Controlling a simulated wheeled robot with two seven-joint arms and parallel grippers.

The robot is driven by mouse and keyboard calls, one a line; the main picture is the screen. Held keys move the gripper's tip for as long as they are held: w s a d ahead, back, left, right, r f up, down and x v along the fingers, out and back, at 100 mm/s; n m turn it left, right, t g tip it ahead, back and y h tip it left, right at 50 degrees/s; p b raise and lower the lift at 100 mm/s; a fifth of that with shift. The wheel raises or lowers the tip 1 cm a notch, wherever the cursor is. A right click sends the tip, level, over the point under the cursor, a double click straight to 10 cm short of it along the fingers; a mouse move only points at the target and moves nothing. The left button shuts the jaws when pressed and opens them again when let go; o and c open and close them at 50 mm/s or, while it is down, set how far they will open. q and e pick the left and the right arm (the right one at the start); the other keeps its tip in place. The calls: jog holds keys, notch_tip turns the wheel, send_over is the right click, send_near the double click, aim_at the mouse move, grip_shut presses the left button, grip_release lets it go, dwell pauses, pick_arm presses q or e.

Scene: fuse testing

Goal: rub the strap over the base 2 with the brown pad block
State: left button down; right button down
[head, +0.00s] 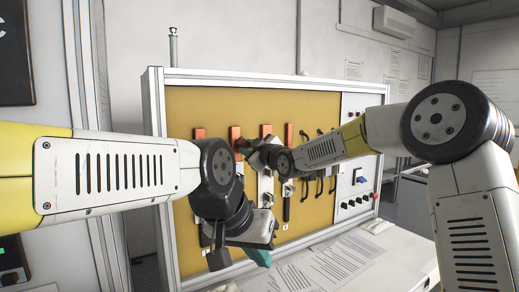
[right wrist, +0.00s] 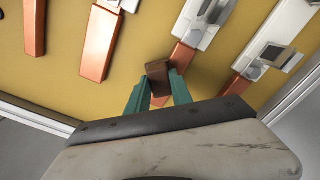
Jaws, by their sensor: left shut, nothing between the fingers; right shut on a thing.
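Several copper-orange straps stand in a row on the tan board, each above a pale base. The second strap from the left (head: 236,133) is partly covered by my right gripper (head: 244,148) in the head view. My right gripper is shut on the brown pad block (right wrist: 157,72), held between teal fingers (right wrist: 158,92). In the right wrist view the block overlaps the edge of one strap (right wrist: 183,58); I cannot tell whether they touch. Base numbers are not readable. My left gripper (head: 260,257) is shut and empty, low in front of the board.
The tan board (head: 215,102) has a pale metal frame. Black handles (head: 319,185) and a switch panel (head: 358,190) are at its right. Papers (head: 320,268) lie on the white table below. My left forearm crosses the board's lower left.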

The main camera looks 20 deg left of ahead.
aim_at(236, 144)
jog(key=shift+a, duration=0.15)
jog(key=shift+s+a, duration=1.4)
jog(key=shift+a, duration=0.05)
jog(key=shift+r, duration=0.8)
jog(key=shift+w+d+f, duration=0.1)
jog(key=shift+w+d, duration=1.35)
jog(key=shift+d, duration=0.05)
jog(key=shift+a, duration=0.1)
jog(key=shift+s+a, duration=1.4)
jog(key=shift+a, duration=0.05)
jog(key=shift+s, duration=0.1)
